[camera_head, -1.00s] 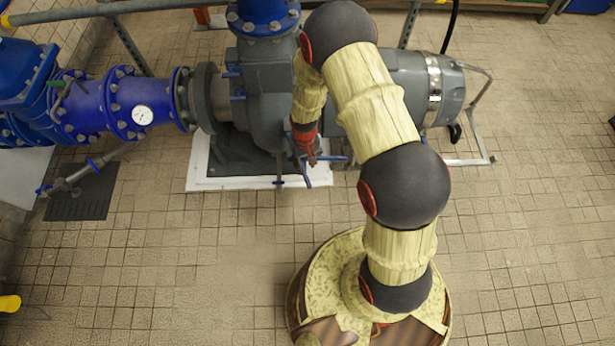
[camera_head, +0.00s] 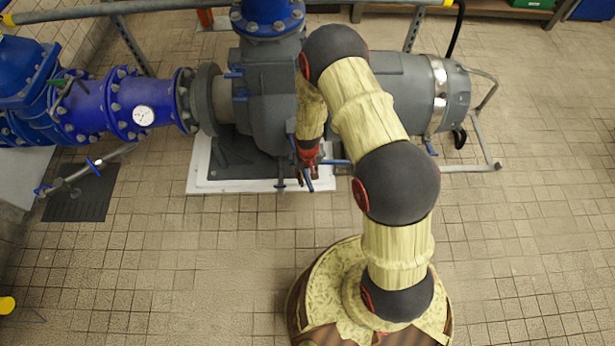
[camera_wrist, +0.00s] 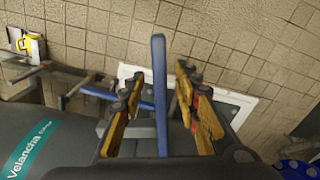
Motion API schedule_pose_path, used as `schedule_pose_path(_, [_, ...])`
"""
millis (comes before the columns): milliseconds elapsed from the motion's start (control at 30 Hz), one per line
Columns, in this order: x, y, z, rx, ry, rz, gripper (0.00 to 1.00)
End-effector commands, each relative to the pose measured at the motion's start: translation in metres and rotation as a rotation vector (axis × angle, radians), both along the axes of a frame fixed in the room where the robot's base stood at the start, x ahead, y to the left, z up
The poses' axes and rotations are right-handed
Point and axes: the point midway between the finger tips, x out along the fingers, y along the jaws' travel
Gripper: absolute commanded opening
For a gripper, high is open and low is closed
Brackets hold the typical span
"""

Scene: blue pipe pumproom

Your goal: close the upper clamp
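My gripper (camera_head: 308,168) is low in front of the grey pump in the head view, pointing down. In the wrist view its yellow-padded fingers (camera_wrist: 160,85) are apart, with a long blue lever (camera_wrist: 159,60) standing between them. I see a gap on both sides of the lever. A blue handle (camera_head: 308,184) shows just below the gripper in the head view. Another blue handle (camera_head: 336,162) sticks out to its right, and a second blue bar (camera_wrist: 98,92) lies left of the fingers in the wrist view. I cannot tell which one is the upper clamp.
The grey pump (camera_head: 265,110) stands on a white plinth (camera_head: 240,186), joined to blue pipework (camera_head: 95,105) at left. A metal frame (camera_head: 480,145) stands at right. The tiled floor (camera_head: 180,270) in front is clear, except for a dark floor grate (camera_head: 80,195) at left.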

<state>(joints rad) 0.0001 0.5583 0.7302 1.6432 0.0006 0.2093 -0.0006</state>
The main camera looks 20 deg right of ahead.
Motion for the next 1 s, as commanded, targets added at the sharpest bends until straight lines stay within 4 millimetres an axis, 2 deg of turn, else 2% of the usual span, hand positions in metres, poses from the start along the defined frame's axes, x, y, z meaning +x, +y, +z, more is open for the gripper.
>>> schedule_pose_path(567, [-0.0003, 0.0000, 0.0002, 0.000, 0.001, 0.000, 0.00])
schedule_pose_path(1000, [-0.0003, 0.0000, 0.0002, 0.000, 0.001, 0.000, 0.00])
